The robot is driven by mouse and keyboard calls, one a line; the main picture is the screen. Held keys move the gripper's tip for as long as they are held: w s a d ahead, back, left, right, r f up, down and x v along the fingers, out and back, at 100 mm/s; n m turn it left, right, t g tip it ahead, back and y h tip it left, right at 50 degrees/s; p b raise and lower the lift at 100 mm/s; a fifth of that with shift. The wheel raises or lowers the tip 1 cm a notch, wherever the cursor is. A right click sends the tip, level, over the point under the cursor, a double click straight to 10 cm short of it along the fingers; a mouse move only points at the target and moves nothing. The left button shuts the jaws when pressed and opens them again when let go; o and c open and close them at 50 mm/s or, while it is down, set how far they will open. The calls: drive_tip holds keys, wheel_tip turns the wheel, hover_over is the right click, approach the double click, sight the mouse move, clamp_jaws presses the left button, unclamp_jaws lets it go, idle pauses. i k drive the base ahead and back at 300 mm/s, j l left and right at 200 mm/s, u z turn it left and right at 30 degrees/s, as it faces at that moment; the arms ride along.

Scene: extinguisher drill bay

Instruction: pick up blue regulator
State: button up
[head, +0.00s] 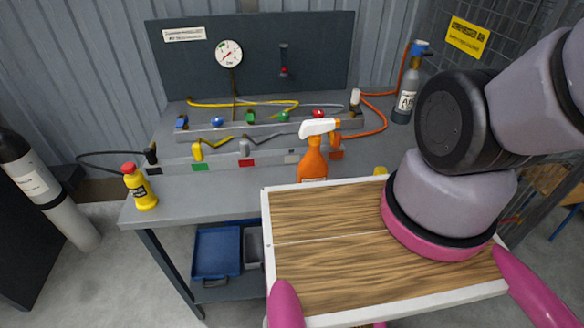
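Several blue parts show on the grey stepped rack on the bench. A small blue block-like fitting (181,122) sits at the left end of the rack's upper step. A small blue piece (217,122) lies to the right of it on the same step. A blue fitting (420,47) tops the grey cylinder at the back right. I cannot tell from this view which one is the blue regulator.
The bench (185,210) holds a yellow bottle (140,188) and an orange spray bottle (312,163). A gauge (229,54) is on the back panel. An orange hose (378,121) runs right of the rack. A cylinder (40,185) leans at the left. Blue bin (217,254) below.

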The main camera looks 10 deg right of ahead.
sight(417, 60)
drive_tip(key=l, duration=0.9)
drive_tip(key=i+l, duration=0.1)
drive_tip(key=l, duration=0.85)
